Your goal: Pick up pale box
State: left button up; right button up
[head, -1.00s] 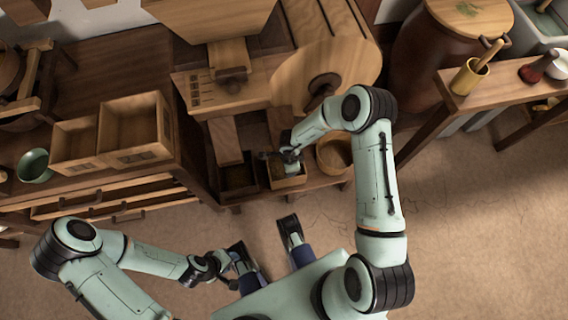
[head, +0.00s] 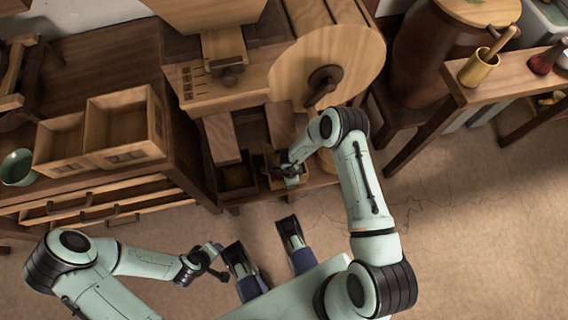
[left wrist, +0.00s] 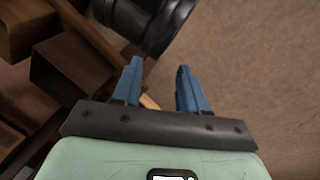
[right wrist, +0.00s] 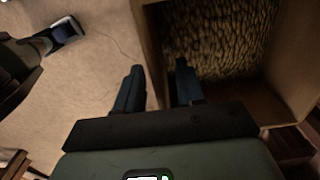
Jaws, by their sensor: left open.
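The pale box (head: 277,184) is a small open wooden box low under the wooden mill, in the middle of the head view. In the right wrist view the pale box (right wrist: 298,60) shows large, with straw-brown grain-like contents. My right gripper (head: 291,179) is at its near right side. In the right wrist view its fingers (right wrist: 158,75) stand apart on either side of a box wall; I cannot tell whether they press on it. My left gripper (head: 222,262) is open and empty above the floor, away from the box; its fingers (left wrist: 158,75) show apart.
A bench with two wooden trays (head: 122,120) is at left.

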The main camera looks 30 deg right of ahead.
jog(key=shift+f, duration=0.6)
grip_shut()
pick_arm(q)
jog(key=shift+w+a+f, duration=0.15)
jog(key=shift+w, duration=0.1)
pick_arm(e)
jog(key=shift+r, duration=0.1)
pick_arm(q)
jog(key=shift+s, duration=0.1)
pick_arm(e)
jog(key=shift+r, duration=0.1)
